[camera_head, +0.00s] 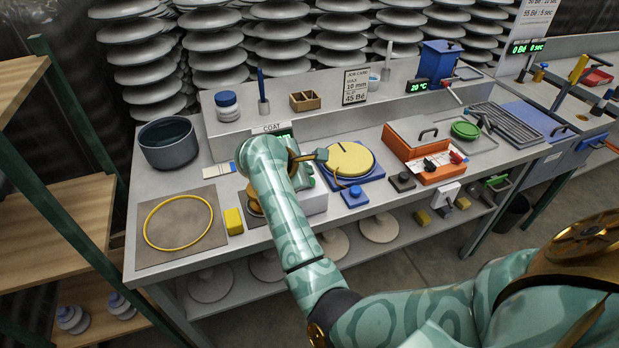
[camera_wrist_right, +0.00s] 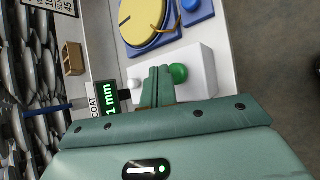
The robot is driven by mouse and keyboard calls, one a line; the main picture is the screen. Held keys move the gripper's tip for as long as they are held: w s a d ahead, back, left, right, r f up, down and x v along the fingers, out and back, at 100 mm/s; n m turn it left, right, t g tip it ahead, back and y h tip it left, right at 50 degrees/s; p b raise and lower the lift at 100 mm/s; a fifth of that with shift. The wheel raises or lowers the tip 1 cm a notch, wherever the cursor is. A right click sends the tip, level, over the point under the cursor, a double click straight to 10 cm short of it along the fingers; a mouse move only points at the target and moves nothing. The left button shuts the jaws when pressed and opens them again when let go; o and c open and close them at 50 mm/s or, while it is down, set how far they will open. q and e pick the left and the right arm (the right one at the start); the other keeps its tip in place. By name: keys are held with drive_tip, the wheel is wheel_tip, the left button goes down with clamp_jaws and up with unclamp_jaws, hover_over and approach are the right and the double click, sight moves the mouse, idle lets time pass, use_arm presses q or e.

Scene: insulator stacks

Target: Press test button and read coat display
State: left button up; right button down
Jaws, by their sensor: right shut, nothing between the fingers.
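The white coat tester box (camera_wrist_right: 203,75) sits on the bench; in the head view (camera_head: 314,203) my right arm covers much of it. Its green button (camera_wrist_right: 178,73) shows in the right wrist view beside my fingers. A smaller pale knob (camera_wrist_right: 134,84) is on their other side. The coat display (camera_wrist_right: 107,101) glows green and ends in "1 mm"; any figures before that are hidden or cut off. In the head view the COAT sign (camera_head: 270,128) stands above it. My right gripper (camera_wrist_right: 158,70) is shut and empty, fingertips over the box next to the green button; contact cannot be told.
A yellow disc (camera_head: 351,158) on a blue base stands right of the box, with a blue button block (camera_head: 354,196) in front. An orange tray (camera_head: 405,150) is farther right. A dark pot (camera_head: 168,143) and a mat with a yellow ring (camera_head: 178,248) are at left.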

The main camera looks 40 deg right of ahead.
drive_tip(key=shift+r, duration=0.1)
drive_tip(key=shift+r+p, duration=1.4)
drive_tip(key=shift+r, duration=1.1)
drive_tip(key=shift+f, duration=0.1)
drive_tip(key=shift+a, duration=0.1)
